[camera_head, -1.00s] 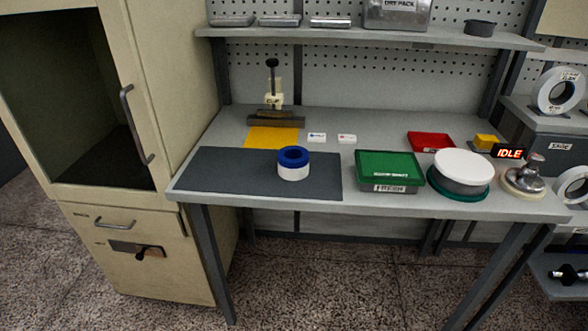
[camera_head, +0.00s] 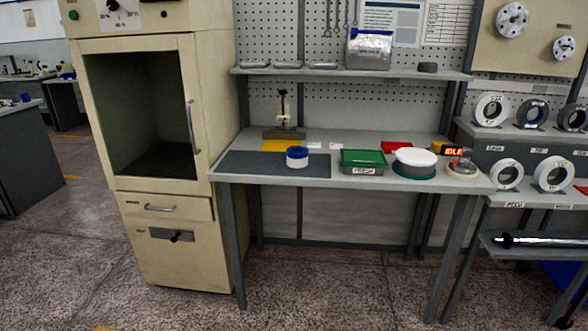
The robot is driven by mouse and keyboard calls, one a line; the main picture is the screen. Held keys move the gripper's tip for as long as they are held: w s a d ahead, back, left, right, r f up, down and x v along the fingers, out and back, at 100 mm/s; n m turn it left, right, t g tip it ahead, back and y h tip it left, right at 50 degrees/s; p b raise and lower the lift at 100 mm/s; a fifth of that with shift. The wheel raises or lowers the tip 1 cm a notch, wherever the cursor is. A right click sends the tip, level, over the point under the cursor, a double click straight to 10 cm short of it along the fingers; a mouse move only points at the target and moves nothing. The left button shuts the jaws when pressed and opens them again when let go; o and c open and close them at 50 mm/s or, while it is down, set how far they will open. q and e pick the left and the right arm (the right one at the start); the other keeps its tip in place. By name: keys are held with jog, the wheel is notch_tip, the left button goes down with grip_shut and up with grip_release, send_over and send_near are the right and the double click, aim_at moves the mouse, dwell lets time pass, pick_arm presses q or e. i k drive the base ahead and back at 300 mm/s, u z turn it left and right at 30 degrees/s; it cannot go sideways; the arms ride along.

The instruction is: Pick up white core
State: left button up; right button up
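Several ring-shaped cores stand upright on the rack at the right. On its upper shelf are a white ring (camera_head: 480,106) and darker-centred rings (camera_head: 519,112) beside it, the farthest cut by the frame edge. On the lower shelf stand two white rings (camera_head: 497,174) (camera_head: 540,172). I cannot tell which of these is the white core meant. Neither of my grippers is in view.
The grey bench (camera_head: 350,182) also holds a green-lidded box (camera_head: 363,158), a white-topped round tub (camera_head: 414,158), a red tray (camera_head: 397,147) and a small press (camera_head: 284,120). A beige cabinet (camera_head: 150,205) stands left. A metal shaft (camera_head: 545,241) lies low on the rack. The floor (camera_head: 340,290) in front is clear.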

aim_at(293, 163)
jog(key=u, duration=0.65)
jog(key=i, duration=0.6)
jog(key=u, duration=0.6)
jog(key=i, duration=0.9)
jog(key=z, duration=0.35)
